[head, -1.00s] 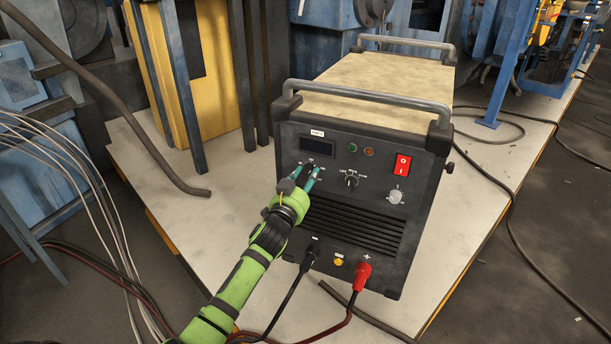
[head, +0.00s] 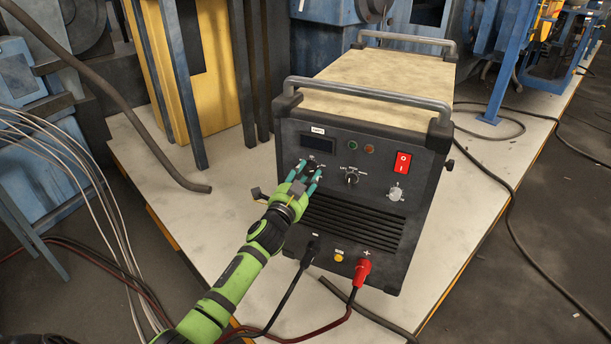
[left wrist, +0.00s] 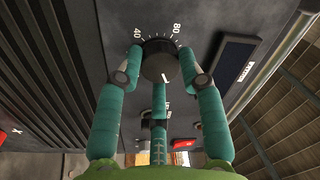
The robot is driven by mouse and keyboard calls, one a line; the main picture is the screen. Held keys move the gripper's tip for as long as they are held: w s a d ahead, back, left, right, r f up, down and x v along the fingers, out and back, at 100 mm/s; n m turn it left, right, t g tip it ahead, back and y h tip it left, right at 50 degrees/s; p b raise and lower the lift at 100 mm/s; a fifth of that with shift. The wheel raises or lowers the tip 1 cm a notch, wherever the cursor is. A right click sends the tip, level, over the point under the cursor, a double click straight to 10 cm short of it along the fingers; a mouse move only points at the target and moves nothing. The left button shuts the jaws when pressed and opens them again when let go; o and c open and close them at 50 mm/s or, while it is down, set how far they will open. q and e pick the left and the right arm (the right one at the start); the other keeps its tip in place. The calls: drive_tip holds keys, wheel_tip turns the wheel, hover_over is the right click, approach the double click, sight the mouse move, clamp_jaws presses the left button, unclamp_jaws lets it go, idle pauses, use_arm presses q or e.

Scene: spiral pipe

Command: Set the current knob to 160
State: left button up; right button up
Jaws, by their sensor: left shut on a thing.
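The dark current knob (head: 311,163) is at the upper left of the welding machine's front panel, just below the small dark display (head: 318,144). In the left wrist view the round knob (left wrist: 158,66) has a white pointer mark on its lower right side. The dial marks 40 and 80 show above it; the 160 mark cannot be made out. My left gripper (head: 309,169) is at the panel with its teal fingers on either side of the knob, shut on it. It also shows in the left wrist view (left wrist: 161,64). My right gripper is not in view.
A second knob (head: 352,178), a red power switch (head: 402,163) and a pale knob (head: 396,194) are to the right on the panel. Black and red cables plug in below, the red plug (head: 362,270) at right. The welding machine stands on a pale platform (head: 240,225).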

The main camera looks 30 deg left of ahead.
use_arm(q)
drive_tip(key=shift+w+r, duration=0.1)
drive_tip(key=shift+r, duration=0.3)
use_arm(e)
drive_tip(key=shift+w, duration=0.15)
use_arm(q)
drive_tip(key=o, duration=1.1)
drive_tip(key=shift+o, duration=0.2)
drive_tip(key=shift+d+f, duration=0.1)
drive_tip(key=shift+f, duration=0.05)
drive_tip(key=shift+f, duration=0.1)
drive_tip(key=shift+s+f, duration=0.15)
drive_tip(key=shift+s, duration=0.15)
drive_tip(key=s, duration=1.1)
drive_tip(key=shift+s+d+f, duration=0.2)
drive_tip(key=shift+d+f, duration=0.05)
drive_tip(key=shift+d, duration=0.2)
